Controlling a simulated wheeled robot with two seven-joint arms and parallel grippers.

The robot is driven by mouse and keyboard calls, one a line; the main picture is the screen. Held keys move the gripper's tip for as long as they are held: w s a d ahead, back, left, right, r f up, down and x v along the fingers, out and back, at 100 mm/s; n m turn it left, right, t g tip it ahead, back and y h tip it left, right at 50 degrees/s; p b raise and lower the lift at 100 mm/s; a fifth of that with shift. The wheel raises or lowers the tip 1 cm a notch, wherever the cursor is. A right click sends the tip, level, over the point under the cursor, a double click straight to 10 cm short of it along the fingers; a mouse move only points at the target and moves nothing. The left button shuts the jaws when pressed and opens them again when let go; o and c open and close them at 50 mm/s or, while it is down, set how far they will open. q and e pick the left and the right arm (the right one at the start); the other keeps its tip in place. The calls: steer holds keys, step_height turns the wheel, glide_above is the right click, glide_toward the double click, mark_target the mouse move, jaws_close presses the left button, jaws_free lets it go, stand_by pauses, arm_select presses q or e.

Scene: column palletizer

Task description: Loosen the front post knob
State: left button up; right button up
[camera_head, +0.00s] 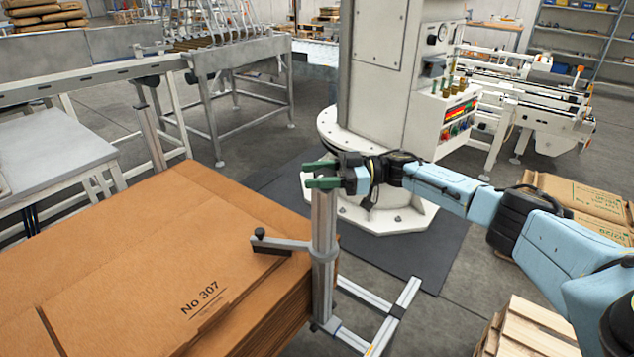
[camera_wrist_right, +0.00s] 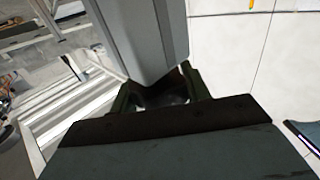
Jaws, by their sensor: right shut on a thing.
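The front post (camera_head: 324,235) is an upright silver column at the near right corner of the cardboard stack. A black knob (camera_head: 260,232) sits at the end of its short side arm, above the cardboard. My right gripper (camera_head: 321,175), with green fingers, is shut on the upper end of the post, well above the side arm and apart from that knob. In the right wrist view the grey post (camera_wrist_right: 148,35) rises from between the fingers (camera_wrist_right: 162,92). The dark gap between the fingertips hides the exact contact. My left gripper is not in view.
The brown cardboard stack (camera_head: 130,255) fills the lower left. A silver floor frame (camera_head: 385,325) extends right from the post's foot. The white machine column (camera_head: 385,90) stands behind on a round base. A wooden pallet (camera_head: 530,330) lies lower right, below my right arm.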

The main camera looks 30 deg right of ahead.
stand_by(0.4)
steer(key=o, duration=1)
steer(key=shift+c, duration=0.2)
steer(key=b+v, duration=0.3)
steer(key=v, duration=1)
steer(key=shift+d, duration=0.25)
